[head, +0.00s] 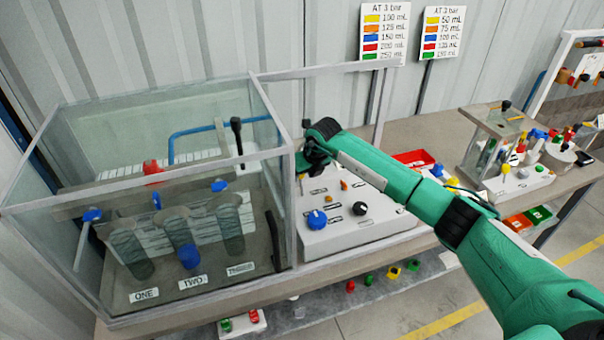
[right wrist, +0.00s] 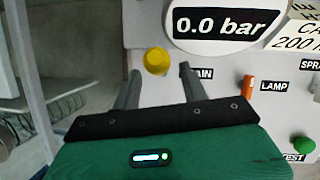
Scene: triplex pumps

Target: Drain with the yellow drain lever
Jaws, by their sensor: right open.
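The yellow drain lever (right wrist: 157,61) shows in the right wrist view as a round yellow knob on the pale panel. The label beside it is partly covered by a finger and reads "AIN". My right gripper (right wrist: 158,78) is open, with one finger to each side of the knob in the picture. I cannot tell whether the fingers touch it. In the head view my right gripper (head: 312,160) is over the back left of the white control box (head: 370,238), and the lever is hard to make out there. My left gripper is not in view.
A glass tank (head: 150,300) with labelled cups stands left of my gripper. The gauge (right wrist: 225,25) reads 0.0 bar. The orange lamp switch (right wrist: 248,90) and green test button (right wrist: 302,145) are to the right. A blue knob (head: 317,219) and black knob (head: 360,209) are on the box.

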